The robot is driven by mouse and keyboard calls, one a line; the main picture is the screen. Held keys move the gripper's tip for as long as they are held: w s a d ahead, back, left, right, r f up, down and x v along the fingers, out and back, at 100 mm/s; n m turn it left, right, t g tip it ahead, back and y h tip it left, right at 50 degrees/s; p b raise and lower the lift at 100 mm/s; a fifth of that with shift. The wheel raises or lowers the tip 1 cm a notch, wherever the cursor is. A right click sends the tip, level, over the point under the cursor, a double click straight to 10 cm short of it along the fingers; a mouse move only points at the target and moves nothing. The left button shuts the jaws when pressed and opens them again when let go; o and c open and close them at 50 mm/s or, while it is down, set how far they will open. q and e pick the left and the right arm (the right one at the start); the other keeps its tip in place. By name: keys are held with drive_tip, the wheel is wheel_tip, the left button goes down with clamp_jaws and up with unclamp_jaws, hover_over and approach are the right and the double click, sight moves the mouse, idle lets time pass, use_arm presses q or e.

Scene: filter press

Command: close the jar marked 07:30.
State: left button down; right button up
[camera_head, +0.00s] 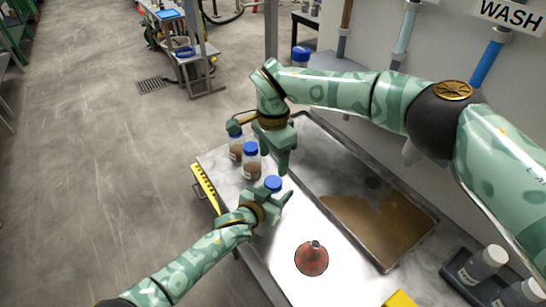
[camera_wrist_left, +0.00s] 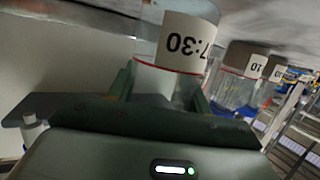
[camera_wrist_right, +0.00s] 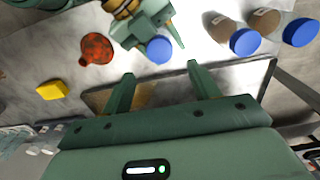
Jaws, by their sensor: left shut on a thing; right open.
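The jar marked 07:30 (camera_wrist_left: 184,42) stands between the fingers of my left gripper (camera_wrist_left: 161,92); the visible label part reads "7:30", upside down in the left wrist view. My left gripper (camera_head: 277,199) is shut on this jar near the front of the bench. A blue lid (camera_head: 272,183) shows on top of it, also in the right wrist view (camera_wrist_right: 158,49); whether it is tight I cannot tell. My right gripper (camera_head: 283,168) is open and empty, above and behind the held jar. In the right wrist view its fingertips (camera_wrist_right: 160,70) point toward the lid, apart from it.
Two blue-lidded jars with brown contents, one (camera_head: 250,160) and another (camera_head: 236,147), stand left of my right gripper. A red flask (camera_head: 311,260) and yellow block (camera_head: 399,299) are on the bench. A sunken basin (camera_head: 330,167) lies to the right. A dark rack (camera_head: 462,270) holds bottles.

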sight(273, 181)
drive_tip(key=shift+f, duration=4)
drive_tip(key=shift+c, duration=0.2)
drive_tip(key=c, duration=1)
drive_tip(key=m, duration=0.3)
drive_tip(key=o, duration=1.1)
drive_tip(key=shift+c, duration=0.2)
drive_tip(key=shift+r, duration=2.3)
